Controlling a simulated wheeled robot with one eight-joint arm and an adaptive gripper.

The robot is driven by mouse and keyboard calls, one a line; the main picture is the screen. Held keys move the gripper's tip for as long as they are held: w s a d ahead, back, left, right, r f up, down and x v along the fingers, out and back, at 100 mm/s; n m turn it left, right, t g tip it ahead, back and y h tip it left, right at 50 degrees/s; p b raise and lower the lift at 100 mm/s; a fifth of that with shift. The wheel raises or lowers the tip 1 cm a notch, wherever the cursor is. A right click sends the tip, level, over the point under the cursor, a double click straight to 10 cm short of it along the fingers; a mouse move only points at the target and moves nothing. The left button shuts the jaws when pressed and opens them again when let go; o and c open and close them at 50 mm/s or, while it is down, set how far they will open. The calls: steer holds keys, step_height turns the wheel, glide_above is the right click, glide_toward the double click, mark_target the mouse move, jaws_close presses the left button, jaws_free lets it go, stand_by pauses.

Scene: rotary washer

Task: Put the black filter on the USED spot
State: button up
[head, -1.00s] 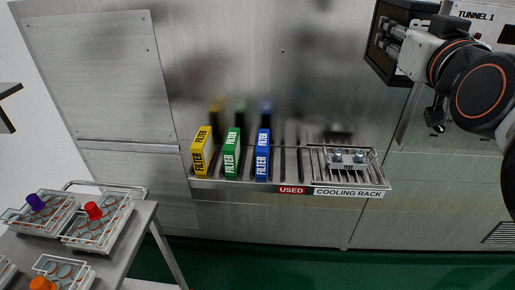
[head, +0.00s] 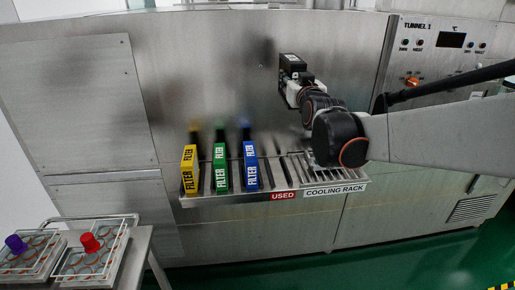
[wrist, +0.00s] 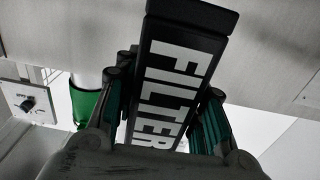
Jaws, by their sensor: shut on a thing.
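The black filter (head: 293,66) is held up in front of the steel machine wall, above the rack and clear of it. In the wrist view, the filter (wrist: 178,75) shows its white FILTER lettering and stands between the two fingers. My gripper (wrist: 163,105) is shut on it; the gripper (head: 291,90) is small and partly hidden in the head view. The USED label (head: 283,196) is red on the rack's front edge, and the slot bars above it look empty. The filter is above and slightly right of that spot in the picture.
Yellow (head: 189,170), green (head: 220,168) and blue (head: 250,166) filters stand in the rack just left of the USED spot. The cooling rack label (head: 335,190) is to the right, its grid partly behind my arm. A trolley (head: 140,245) with wire baskets stands at lower left.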

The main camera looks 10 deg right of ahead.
steer(key=w+f+b, duration=0.1)
steer(key=w+f, duration=0.4)
steer(key=f, duration=0.3)
steer(key=w+f, duration=0.5)
steer(key=f, duration=0.3)
step_height(320, 180, down, 21)
steer(key=b, duration=0.8)
steer(key=shift+s+r, duration=0.15)
steer(key=shift+r, duration=0.1)
steer(key=o, duration=1.2)
